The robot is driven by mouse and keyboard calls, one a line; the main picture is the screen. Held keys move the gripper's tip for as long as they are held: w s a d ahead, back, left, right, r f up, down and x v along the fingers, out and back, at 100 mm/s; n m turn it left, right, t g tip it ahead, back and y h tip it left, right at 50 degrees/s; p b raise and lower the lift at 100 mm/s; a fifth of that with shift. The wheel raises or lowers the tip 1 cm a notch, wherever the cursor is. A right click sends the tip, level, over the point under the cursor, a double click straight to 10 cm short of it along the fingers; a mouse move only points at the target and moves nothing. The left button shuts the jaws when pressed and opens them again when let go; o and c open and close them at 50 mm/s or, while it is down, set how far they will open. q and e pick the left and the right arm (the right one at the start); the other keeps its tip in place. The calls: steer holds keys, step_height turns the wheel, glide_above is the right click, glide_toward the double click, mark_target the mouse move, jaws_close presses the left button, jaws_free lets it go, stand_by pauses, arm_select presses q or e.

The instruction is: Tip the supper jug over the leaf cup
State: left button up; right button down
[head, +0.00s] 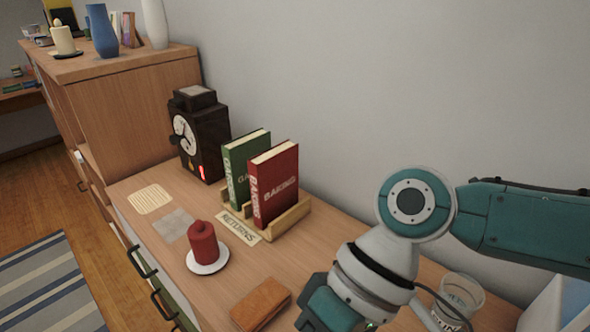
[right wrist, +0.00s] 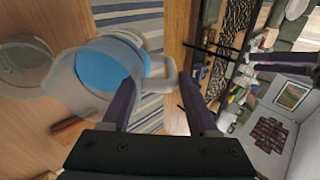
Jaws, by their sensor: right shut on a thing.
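My right gripper (right wrist: 158,88) is shut on the handle of a translucent jug (right wrist: 62,78). Blue contents show inside the jug in the right wrist view. A clear round vessel (right wrist: 22,66) shows beside the jug at the left of that view. In the head view a clear cup (head: 461,292) with dark markings stands on the wooden top, partly behind my right arm. I cannot make out a leaf on either vessel. In the head view the fingers of my right gripper and the held jug are out of sight. My left gripper is not in view.
A red candle (head: 203,243) on a white dish and a brown wallet-like block (head: 260,304) are on the top. A red book (head: 273,186), a green book (head: 236,170) and a black clock-like box (head: 201,140) stand along the wall. A taller cabinet (head: 130,80) is at left.

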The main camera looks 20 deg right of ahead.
steer(key=shift+d+y+b, duration=0.1)
steer(key=shift+y+b, duration=0.2)
steer(key=shift+b, duration=0.1)
steer(key=shift+w+d+r, duration=0.1)
steer(key=shift+r, duration=0.2)
stand_by(0.3)
steer(key=shift+d+r+y+b, duration=0.2)
steer(key=shift+y+b, duration=0.2)
steer(key=shift+b, duration=0.15)
steer(key=shift+r+g, duration=0.2)
steer(key=shift+g, duration=0.1)
